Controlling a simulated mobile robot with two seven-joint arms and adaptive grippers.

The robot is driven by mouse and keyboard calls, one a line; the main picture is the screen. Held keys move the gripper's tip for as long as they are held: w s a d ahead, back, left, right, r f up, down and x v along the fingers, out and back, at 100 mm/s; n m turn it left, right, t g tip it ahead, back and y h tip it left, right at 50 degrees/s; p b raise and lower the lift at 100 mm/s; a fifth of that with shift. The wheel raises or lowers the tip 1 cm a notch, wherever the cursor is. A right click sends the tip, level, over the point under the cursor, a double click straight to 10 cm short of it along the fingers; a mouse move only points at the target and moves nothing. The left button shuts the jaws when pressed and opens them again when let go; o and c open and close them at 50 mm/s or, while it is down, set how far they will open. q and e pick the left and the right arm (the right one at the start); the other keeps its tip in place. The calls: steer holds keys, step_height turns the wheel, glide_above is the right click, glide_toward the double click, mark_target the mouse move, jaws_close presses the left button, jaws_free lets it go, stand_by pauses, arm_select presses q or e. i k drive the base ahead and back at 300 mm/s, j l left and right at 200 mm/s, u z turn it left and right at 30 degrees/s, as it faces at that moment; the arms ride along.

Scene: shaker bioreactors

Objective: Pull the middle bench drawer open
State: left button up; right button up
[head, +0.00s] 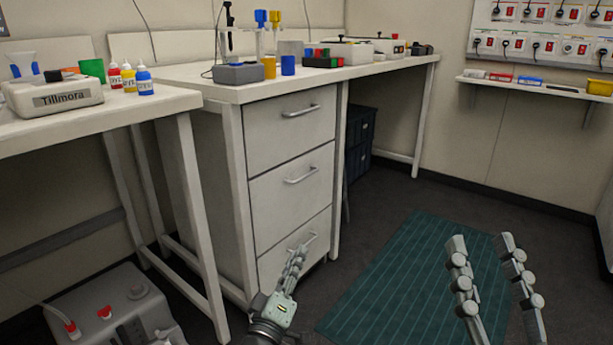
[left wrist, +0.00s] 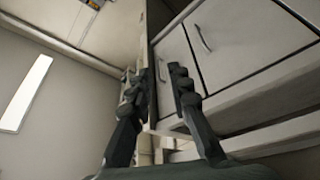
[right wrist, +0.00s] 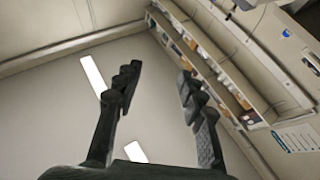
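The white drawer unit under the bench has three stacked drawers, all shut flush in the head view. The middle drawer (head: 285,203) has a silver bar handle (head: 301,177). The top drawer (head: 290,130) is above it and the bottom drawer (head: 283,255) below, partly hidden by my left gripper. My left gripper (head: 298,252) is below the middle handle, in front of the bottom drawer, and touches no handle that I can see. Its fingers are apart and empty in the left wrist view (left wrist: 158,72). My right gripper (head: 480,240) is open and empty, over the floor at the right.
The bench top (head: 221,90) carries cups, blocks and devices. A bench at left (head: 105,112) holds bottles and a labelled device. A grey container (head: 110,300) lies low at left. A green mat (head: 395,272) covers open floor. Dark crates (head: 361,130) stand beyond the drawers.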

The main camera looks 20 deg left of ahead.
mark_target(282, 197)
steer(key=i+j, duration=0.2)
steer(key=i, duration=0.15)
steer(key=i+j, duration=0.15)
steer(key=i, duration=0.25)
steer(key=i+j, duration=0.2)
steer(key=i, duration=0.15)
